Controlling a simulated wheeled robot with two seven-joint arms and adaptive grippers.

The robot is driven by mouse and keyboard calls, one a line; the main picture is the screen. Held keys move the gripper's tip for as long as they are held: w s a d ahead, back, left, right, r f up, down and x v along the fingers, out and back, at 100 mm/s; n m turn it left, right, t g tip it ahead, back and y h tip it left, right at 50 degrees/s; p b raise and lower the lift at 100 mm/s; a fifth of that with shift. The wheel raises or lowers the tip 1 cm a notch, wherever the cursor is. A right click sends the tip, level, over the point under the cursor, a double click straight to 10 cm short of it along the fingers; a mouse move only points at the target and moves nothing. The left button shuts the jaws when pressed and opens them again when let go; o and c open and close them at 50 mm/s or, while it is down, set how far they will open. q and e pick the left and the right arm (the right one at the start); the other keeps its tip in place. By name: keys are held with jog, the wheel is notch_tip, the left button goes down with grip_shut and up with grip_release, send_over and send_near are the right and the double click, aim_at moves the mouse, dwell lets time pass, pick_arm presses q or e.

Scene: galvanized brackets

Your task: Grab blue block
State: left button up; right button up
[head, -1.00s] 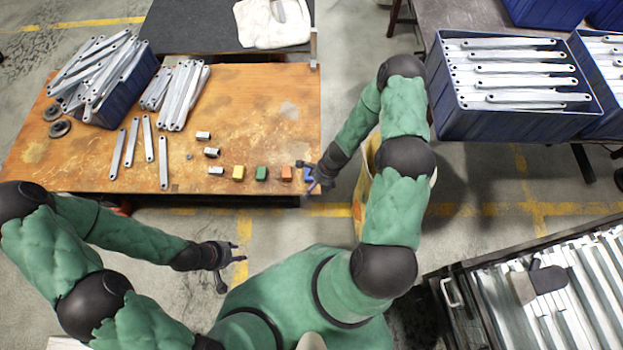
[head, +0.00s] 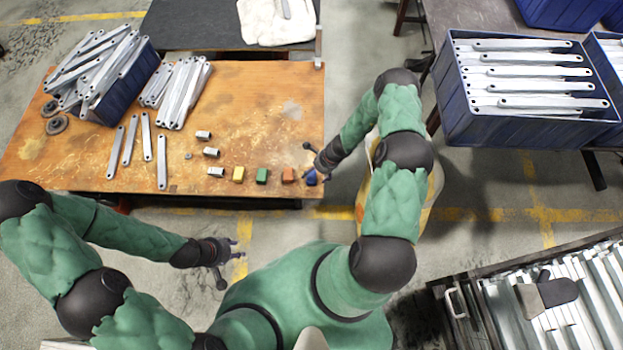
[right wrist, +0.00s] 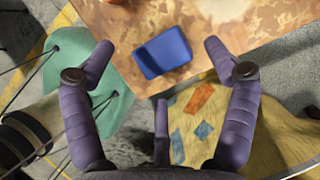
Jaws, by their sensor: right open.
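The blue block (head: 311,178) lies on the wooden table (head: 255,110) at its front right corner. In the right wrist view the blue block (right wrist: 163,52) sits near the table edge, ahead of the fingers and between their lines. My right gripper (head: 313,162) is over that corner, close to the block; in the wrist view its fingers (right wrist: 160,62) are spread wide with nothing between them. My left gripper (head: 230,262) is off the table over the floor, fingers apart and empty.
Orange (head: 288,175), green (head: 262,176) and yellow (head: 238,174) blocks stand in a row left of the blue one. Metal nuts and flat brackets lie further left, beside a blue crate (head: 125,92) of brackets. A patterned yellow container (right wrist: 200,125) stands below the table edge.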

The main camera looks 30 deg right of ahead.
aim_at(311, 178)
jog(key=shift+b+x, duration=0.35)
jog(key=shift+x, duration=1.05)
jog(key=c, duration=1.5)
